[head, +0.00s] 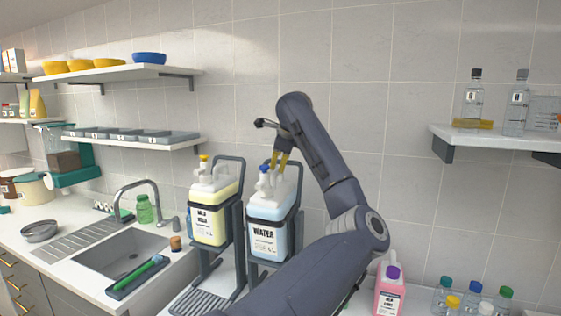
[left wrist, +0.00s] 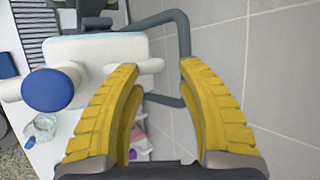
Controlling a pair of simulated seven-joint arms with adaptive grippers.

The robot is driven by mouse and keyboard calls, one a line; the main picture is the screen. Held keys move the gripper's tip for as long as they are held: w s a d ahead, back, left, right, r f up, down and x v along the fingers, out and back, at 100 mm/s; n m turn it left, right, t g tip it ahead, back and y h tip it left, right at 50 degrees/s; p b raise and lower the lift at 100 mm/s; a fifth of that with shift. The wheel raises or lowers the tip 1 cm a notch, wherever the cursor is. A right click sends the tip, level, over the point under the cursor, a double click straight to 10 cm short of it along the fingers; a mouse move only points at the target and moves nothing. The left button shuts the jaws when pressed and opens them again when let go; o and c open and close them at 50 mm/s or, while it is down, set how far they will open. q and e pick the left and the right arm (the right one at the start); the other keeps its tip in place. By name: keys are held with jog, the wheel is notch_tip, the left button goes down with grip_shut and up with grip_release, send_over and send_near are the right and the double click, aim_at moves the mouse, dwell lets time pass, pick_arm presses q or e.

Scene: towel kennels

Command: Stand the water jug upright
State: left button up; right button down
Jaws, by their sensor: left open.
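The water jug (head: 268,238) is translucent with pale blue liquid, a WATER label and a blue cap. It sits in a dark frame stand (head: 297,205) on the counter and looks about upright; any slight tilt is hard to judge. My left gripper (head: 279,164) points down at the jug's top, just behind the cap. In the left wrist view the yellow fingers (left wrist: 160,68) are apart, with the jug's white edge and a dark bar beyond the gap. The blue cap (left wrist: 48,90) lies left of the fingers. Contact with the jug cannot be told. My right gripper is not in view.
A yellowish soap jug (head: 211,225) in a similar stand is close on the left. A sink (head: 122,252) with a faucet lies farther left. A pink bottle (head: 388,290) and several small bottles stand at the right. The tiled wall is close behind.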

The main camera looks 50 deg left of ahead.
pick_arm(q)
jog(key=v, duration=1.2)
jog(key=shift+s, duration=0.1)
